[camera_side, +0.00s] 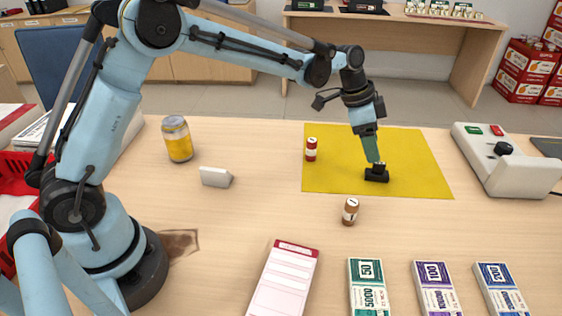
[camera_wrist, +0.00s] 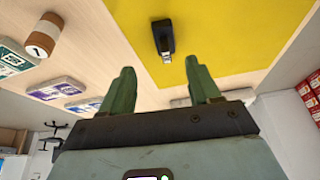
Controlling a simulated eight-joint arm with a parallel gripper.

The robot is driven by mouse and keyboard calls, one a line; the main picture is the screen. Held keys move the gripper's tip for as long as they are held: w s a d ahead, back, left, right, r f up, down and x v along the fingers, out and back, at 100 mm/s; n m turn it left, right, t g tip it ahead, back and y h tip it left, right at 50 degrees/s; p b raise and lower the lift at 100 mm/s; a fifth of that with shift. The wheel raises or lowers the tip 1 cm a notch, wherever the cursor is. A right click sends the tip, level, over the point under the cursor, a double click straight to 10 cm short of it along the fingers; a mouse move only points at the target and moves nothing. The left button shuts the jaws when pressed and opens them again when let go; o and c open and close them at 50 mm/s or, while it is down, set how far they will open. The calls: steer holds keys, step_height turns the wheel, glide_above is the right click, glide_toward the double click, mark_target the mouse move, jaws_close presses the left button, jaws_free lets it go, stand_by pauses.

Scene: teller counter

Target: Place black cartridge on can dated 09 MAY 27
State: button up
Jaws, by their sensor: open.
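The black cartridge (camera_side: 377,174) lies on the yellow mat (camera_side: 420,165) in the side view. In the wrist view the black cartridge (camera_wrist: 162,36) shows a pale metallic end, ahead of the gap between my fingers. My gripper (camera_side: 372,161) points down with its green fingertips close to the cartridge; contact cannot be told. In the wrist view my gripper (camera_wrist: 161,68) is open with nothing between its fingers. A can (camera_side: 177,139) with a yellow lower part stands upright at the left of the counter; no date on it is readable.
A red roll (camera_side: 311,149) stands on the mat and a brown roll (camera_side: 350,211) stands in front of it. A small white block (camera_side: 215,177) sits near the can. Banknote bundles (camera_side: 368,285) lie at the front. A white device (camera_side: 503,160) stands at right.

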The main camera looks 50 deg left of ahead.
mark_target(380, 165)
steer(key=x, duration=0.3)
steer(key=shift+w+f, duration=0.1)
steer(key=shift+f, duration=0.05)
steer(key=x, duration=0.2)
steer(key=w+x, duration=0.1)
steer(key=x, duration=0.1)
steer(key=shift+d, duration=0.1)
steer(key=shift+d+f, duration=0.15)
steer(key=shift+f, duration=0.25)
steer(key=shift+c, duration=0.4)
jaws_close()
steer(key=shift+r, duration=0.1)
